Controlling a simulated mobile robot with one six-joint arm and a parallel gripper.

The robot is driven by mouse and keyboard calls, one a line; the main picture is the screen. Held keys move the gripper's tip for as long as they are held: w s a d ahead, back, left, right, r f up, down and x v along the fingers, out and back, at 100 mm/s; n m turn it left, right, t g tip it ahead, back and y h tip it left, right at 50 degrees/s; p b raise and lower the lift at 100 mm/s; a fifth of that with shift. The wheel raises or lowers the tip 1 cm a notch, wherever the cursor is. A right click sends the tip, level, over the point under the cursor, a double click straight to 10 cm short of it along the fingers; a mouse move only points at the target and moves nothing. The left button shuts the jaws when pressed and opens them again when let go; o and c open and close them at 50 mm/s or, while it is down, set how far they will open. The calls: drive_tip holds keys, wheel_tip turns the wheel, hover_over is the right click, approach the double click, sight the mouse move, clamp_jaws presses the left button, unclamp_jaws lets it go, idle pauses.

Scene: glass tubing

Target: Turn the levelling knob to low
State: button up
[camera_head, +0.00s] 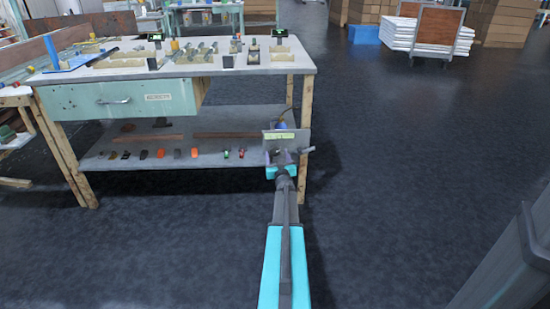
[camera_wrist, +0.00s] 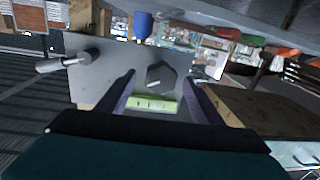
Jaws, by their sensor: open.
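A grey panel (camera_head: 270,151) stands at the right front of the bench's lower shelf; it fills the middle of the wrist view (camera_wrist: 100,75). On it is a dark, many-sided knob (camera_wrist: 163,76) with a short pale mark pointing left. A yellow-green label (camera_wrist: 152,104) with small marks, too small to read, sits below the knob there. My gripper (camera_wrist: 159,78) is open, with one finger on each side of the knob in the picture; gaps show on both sides. Contact is not visible. In the head view my gripper (camera_head: 285,158) is in front of the panel and hides the knob.
A metal lever (camera_wrist: 62,63) sticks out from the panel beside the knob. A blue part (camera_head: 281,124) is at the panel's top. Small coloured items line the lower shelf (camera_head: 225,121). The bench top (camera_head: 225,70) overhangs. The floor to the right (camera_head: 410,150) is clear.

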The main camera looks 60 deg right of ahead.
drive_tip(key=shift+w+d, duration=0.35)
drive_tip(key=shift+d, duration=0.1)
